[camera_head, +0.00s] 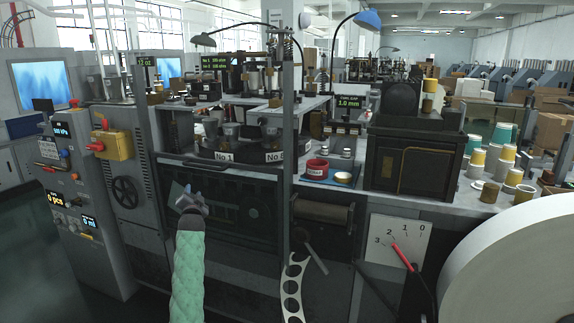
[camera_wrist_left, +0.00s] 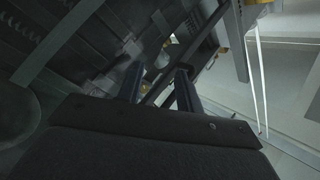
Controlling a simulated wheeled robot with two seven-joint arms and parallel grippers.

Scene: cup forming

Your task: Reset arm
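My left arm, in a pale green quilted sleeve, reaches up from the bottom of the head view. Its gripper (camera_head: 182,192) is in front of the dark lower panel of the forming machine (camera_head: 225,205), below the No 1 label. In the left wrist view the two fingers of the left gripper (camera_wrist_left: 160,78) stand apart with nothing between them, so it is open. Dark machine parts show beyond them. My right gripper is in neither view.
A control cabinet (camera_head: 65,185) with a black handwheel (camera_head: 126,191) beside it stands left. A red scrap container (camera_head: 317,167) is on the bench. Stacked paper cups (camera_head: 478,160) stand right. A red-handled lever (camera_head: 402,256) and a large white roll (camera_head: 515,265) are lower right.

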